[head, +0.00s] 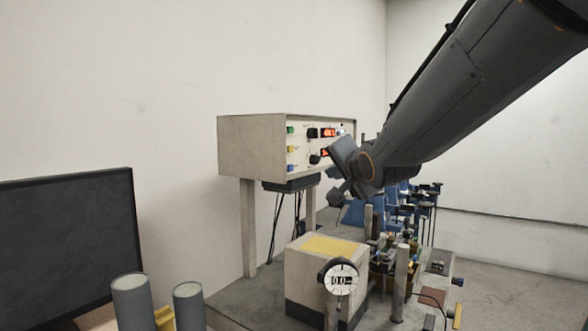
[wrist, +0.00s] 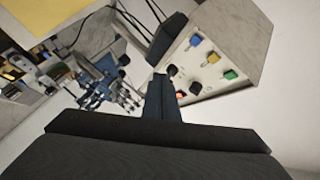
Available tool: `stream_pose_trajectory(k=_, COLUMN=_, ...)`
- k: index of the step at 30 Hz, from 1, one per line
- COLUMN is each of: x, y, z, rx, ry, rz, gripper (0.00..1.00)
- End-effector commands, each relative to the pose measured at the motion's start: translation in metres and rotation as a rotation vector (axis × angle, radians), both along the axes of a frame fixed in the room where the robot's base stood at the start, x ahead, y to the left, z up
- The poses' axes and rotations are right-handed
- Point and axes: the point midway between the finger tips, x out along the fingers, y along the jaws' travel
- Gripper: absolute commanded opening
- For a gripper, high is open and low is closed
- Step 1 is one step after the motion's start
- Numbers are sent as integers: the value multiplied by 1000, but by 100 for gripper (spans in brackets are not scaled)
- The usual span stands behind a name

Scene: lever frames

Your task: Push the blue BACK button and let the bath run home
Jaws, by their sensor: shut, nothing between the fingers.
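The blue button (head: 291,167) is the lowest in a column of three on the face of a beige control box (head: 250,147). A yellow button (head: 292,149) and a green button (head: 290,130) sit above it. In the wrist view the blue button (wrist: 195,41) is right of and beyond my fingertips. My gripper (head: 335,198) is shut and empty, in front of the box's lower right part. In the wrist view my gripper (wrist: 160,80) points toward the box's lower edge, apart from the blue button. I cannot tell which part is the bath.
Black knobs (head: 313,133) and red displays (head: 328,132) sit right of the buttons. A pale block with a yellow top (head: 327,246) and a round dial (head: 342,281) stand below. Blue and metal apparatus (head: 400,210) crowds the bench behind. A dark monitor (head: 70,240) is at left.

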Motion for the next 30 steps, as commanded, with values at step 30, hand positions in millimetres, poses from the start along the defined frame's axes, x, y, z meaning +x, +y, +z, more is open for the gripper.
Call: stream_pose_trajectory(k=30, x=48, y=72, z=0, rx=-1, ry=0, rz=-1, gripper=0)
